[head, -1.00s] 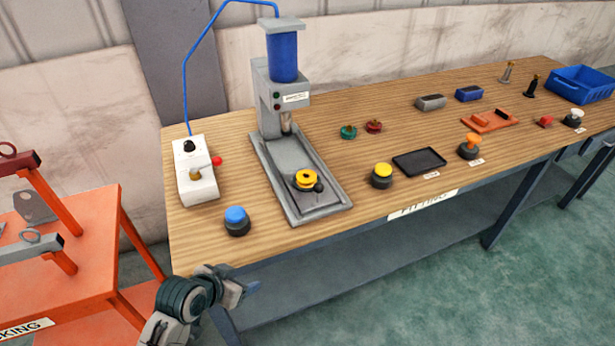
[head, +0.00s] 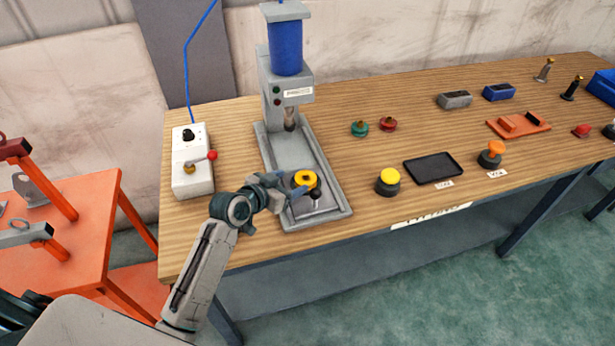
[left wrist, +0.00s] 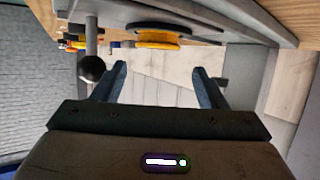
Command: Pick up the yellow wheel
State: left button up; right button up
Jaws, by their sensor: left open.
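The yellow wheel (head: 306,179) sits on the grey base plate of the press (head: 339,211), in front of the press column. My left gripper (head: 290,187) is open beside the wheel, on its left side and partly over the plate. In the left wrist view, which looks upside down, the yellow wheel (left wrist: 158,40) lies beyond and between the two spread fingers (left wrist: 160,82). Nothing is between the fingers. A dark ball knob (left wrist: 92,68) shows close to one finger. My right gripper is not in view.
A white control box (head: 192,165) with a red-knobbed lever stands left of the press. A yellow-topped button (head: 388,181) and a black tray (head: 433,167) stand to the right. Green (head: 359,128) and red (head: 388,124) wheels lie behind. The orange table (head: 80,220) is at left.

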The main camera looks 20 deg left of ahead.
aim_at(307, 176)
pick_arm(q)
jog(key=shift+w+d+f, duration=0.1)
jog(key=shift+w+d, duration=0.1)
jog(key=shift+w, duration=0.05)
jog(key=shift+w+d+f, duration=0.1)
jog(key=shift+w, duration=0.1)
jog(key=p+x, duration=0.2)
jog(key=x, duration=0.2)
jog(key=shift+d+f, duration=0.15)
jog(key=shift+f, duration=0.1)
jog(key=shift+w+d+f, duration=0.15)
jog(key=shift+w+f, duration=0.1)
jog(key=shift+w, duration=0.2)
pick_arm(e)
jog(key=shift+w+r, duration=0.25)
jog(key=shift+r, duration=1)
pick_arm(q)
jog(key=shift+c, duration=0.9)
jog(key=c, duration=1)
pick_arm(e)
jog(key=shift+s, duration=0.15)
